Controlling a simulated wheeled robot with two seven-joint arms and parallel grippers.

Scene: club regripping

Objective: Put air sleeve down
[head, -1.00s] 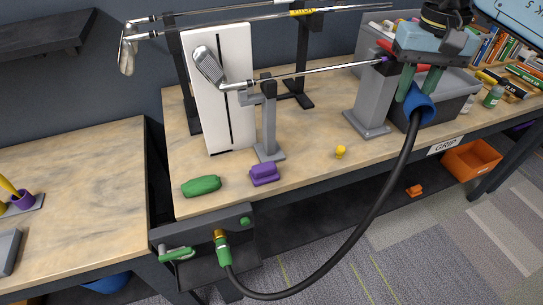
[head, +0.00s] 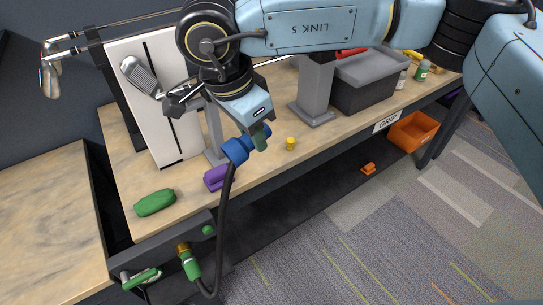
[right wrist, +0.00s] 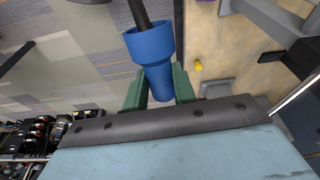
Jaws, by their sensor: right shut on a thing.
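The air sleeve is a blue tapered sleeve (head: 238,150) on the end of a black hose. My right gripper (head: 258,137) is shut on it, above the front edge of the bench near the purple block. In the right wrist view the blue sleeve (right wrist: 152,62) sits between the green fingers of my right gripper (right wrist: 158,88), with the hose running up and away. The hose (head: 223,215) hangs down to a green and brass fitting (head: 188,262) at the bench's front bracket. My left gripper is not in view.
A green block (head: 155,203) and a purple block (head: 216,178) lie on the bench (head: 190,195). A yellow piece (head: 291,143) is to the right. A golf club (head: 140,76) rests across stands. A grey bin (head: 365,80) stands behind; an orange bin (head: 413,132) is below.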

